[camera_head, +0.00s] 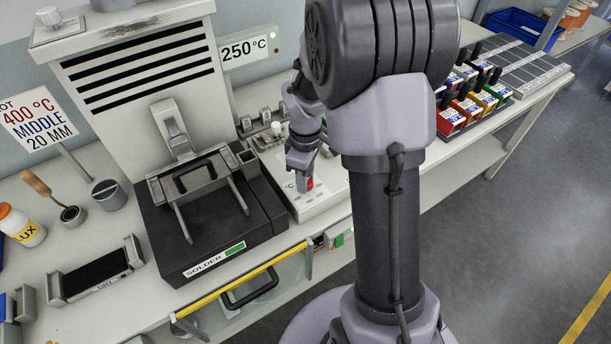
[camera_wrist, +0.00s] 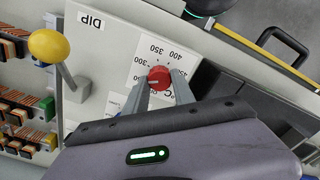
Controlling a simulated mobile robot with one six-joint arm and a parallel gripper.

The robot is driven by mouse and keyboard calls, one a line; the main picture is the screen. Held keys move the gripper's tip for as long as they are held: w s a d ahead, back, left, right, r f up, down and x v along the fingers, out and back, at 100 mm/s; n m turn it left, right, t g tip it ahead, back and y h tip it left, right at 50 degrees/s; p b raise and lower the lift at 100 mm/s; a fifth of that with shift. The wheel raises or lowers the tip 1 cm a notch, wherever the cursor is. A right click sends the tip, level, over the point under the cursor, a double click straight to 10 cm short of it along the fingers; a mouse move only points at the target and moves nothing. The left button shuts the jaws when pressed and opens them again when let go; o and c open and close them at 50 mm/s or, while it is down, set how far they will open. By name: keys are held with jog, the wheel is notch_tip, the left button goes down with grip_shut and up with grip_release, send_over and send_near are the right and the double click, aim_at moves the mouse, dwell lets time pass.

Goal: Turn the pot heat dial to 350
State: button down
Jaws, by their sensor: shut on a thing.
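The red heat dial (camera_wrist: 159,76) sits on a white panel, ringed by numbers that include 300, 350 and 400. My gripper (camera_wrist: 160,84) is shut on the dial, with one finger on each side of it. I cannot clearly tell which number the dial points to. In the head view the dial (camera_head: 309,184) shows as a small red patch under my gripper (camera_head: 303,172). A display (camera_head: 243,49) behind the pot reads 250 °C. The black solder pot (camera_head: 205,225), with its SOLDER label, stands left of the dial panel.
A sign (camera_head: 38,118) at the left reads 400 °C, MIDDLE, 20 MM. A yellow-knobbed lever (camera_wrist: 49,46) stands near the DIP label. A yellow bar (camera_head: 240,290) runs along the bench front. Colored bins (camera_head: 466,108) stand at the right.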

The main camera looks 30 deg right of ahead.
jog(key=m, duration=0.4)
jog(key=shift+m+p, duration=0.3)
jog(key=m, duration=0.3)
jog(key=shift+m, duration=0.3)
jog(key=m, duration=0.4)
jog(key=shift+d, duration=0.1)
jog(key=m, duration=0.4)
jog(key=shift+b, duration=0.4)
jog(key=shift+m, duration=0.5)
jog(key=c, duration=1.1)
grip_release()
jog(key=shift+o, duration=0.2)
jog(key=shift+r, duration=0.1)
